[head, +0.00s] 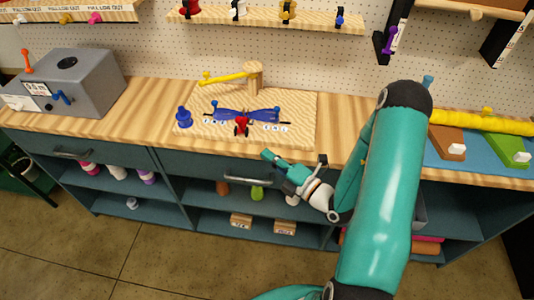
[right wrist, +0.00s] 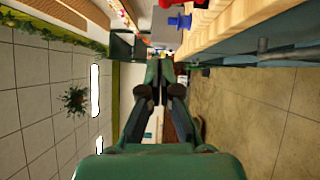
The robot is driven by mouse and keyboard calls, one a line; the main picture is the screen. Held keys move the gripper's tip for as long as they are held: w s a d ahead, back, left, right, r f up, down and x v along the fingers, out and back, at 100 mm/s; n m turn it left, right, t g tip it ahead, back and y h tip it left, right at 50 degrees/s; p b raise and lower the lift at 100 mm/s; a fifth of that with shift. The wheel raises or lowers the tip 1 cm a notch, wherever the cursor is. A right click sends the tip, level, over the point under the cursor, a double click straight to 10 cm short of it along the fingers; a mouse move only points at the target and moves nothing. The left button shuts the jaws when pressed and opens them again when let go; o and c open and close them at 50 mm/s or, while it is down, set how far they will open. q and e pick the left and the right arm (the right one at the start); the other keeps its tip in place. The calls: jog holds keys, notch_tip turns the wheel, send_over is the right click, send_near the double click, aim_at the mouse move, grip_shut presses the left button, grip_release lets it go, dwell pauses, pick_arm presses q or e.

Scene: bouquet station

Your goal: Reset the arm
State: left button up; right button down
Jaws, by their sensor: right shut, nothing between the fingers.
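My right arm, teal with dark joints, comes up from the bottom right in the head view and bends down at its elbow. My right gripper (head: 268,155) points left, just in front of the bench's front edge, with nothing in it. In the right wrist view the right gripper (right wrist: 160,64) shows its two fingers close together and empty. The wooden bench (head: 340,115) lies behind it. My left gripper is not seen in either view.
A wooden board (head: 300,105) carries blue parts (head: 245,115), a red piece (head: 241,124) and a yellow lever (head: 222,77). A grey box (head: 90,75) stands left. Coloured wedges (head: 505,148) lie right. Open shelves (head: 190,215) run below the bench. Floor in front is clear.

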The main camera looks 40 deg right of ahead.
dwell(0.3)
jog(key=s+a+f+n+g+y, duration=0.1)
jog(key=a+f+n+g+y, duration=0.15)
jog(key=a+n+y, duration=0.4)
jog(key=s+a+f+n+g+y, duration=0.1)
jog(key=a+n+g+y, duration=0.25)
jog(key=a, duration=0.55)
jog(key=s+a+f+n+g, duration=0.5)
jog(key=s+n+g, duration=0.3)
jog(key=s+n, duration=0.15)
jog(key=s+a+f+n+g, duration=0.6)
jog(key=s+n+g, duration=0.15)
jog(key=n, duration=0.35)
jog(key=s+d+f+n+h, duration=0.1)
jog(key=d+f+n+h, duration=0.4)
jog(key=n, duration=0.5)
jog(key=w+a+f+n+t+h, duration=0.2)
jog(key=w+f+n+t, duration=0.1)
jog(key=w+n, duration=0.6)
jog(key=shift+a+f+n+b, duration=0.2)
jog(key=shift+f+n+b, duration=0.2)
jog(key=shift+f+n, duration=0.2)
